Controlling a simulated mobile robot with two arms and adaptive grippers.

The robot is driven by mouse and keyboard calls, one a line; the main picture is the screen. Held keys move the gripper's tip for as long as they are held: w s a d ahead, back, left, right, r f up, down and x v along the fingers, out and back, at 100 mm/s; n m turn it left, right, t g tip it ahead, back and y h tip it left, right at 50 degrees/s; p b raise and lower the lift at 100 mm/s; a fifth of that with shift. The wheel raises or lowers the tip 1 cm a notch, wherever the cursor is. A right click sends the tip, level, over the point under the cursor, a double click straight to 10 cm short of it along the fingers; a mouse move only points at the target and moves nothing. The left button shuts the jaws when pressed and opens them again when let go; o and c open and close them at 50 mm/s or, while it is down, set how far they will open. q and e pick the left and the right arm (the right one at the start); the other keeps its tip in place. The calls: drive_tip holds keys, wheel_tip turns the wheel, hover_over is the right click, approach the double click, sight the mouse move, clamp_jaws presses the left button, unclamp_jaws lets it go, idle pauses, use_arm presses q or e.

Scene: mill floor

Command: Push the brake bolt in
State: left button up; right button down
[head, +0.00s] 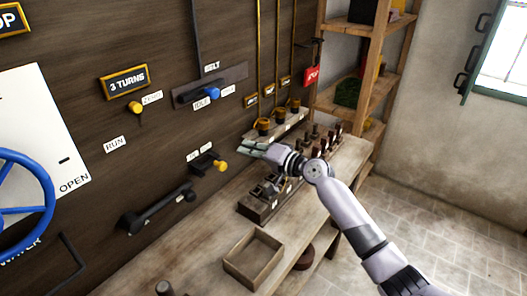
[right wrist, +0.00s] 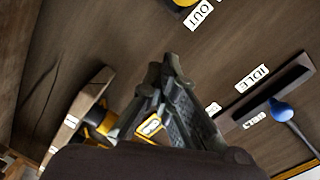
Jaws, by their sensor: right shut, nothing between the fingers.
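The brake bolt appears to be the dark sliding bolt (head: 205,163) on the wooden wall panel, with a yellow knob (head: 221,166) at its right end. Two small white labels sit above it, too small to read here. In the right wrist view, part of a yellow knob (right wrist: 184,3) shows at the top edge beside an OUT label. My right gripper (head: 246,148) is shut and empty. In the head view it appears a little right of the yellow knob, with a visible gap. Its closed fingers (right wrist: 170,75) show in the right wrist view. My left gripper is out of view.
A blue-knobbed lever (head: 212,93) marked IDLE is above the bolt; a black lever (head: 155,207) is below left. The wooden bench (head: 318,213) carries an open box (head: 254,258) and several small parts. A blue wheel (head: 48,190) is far left.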

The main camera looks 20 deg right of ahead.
sight(219, 164)
drive_tip(key=a, duration=0.1)
drive_tip(key=s+a+f+p, duration=0.1)
drive_tip(key=a, duration=0.1)
drive_tip(key=shift+s+a+f+p, duration=0.2)
drive_tip(key=shift+f+p, duration=0.15)
drive_tip(key=shift+f, duration=0.05)
drive_tip(key=s+a+p, duration=0.1)
drive_tip(key=a, duration=0.1)
drive_tip(key=s+a+p, duration=0.1)
drive_tip(key=shift+s+a+p, duration=0.3)
drive_tip(key=shift+a+p, duration=0.05)
drive_tip(key=shift+a, duration=0.05)
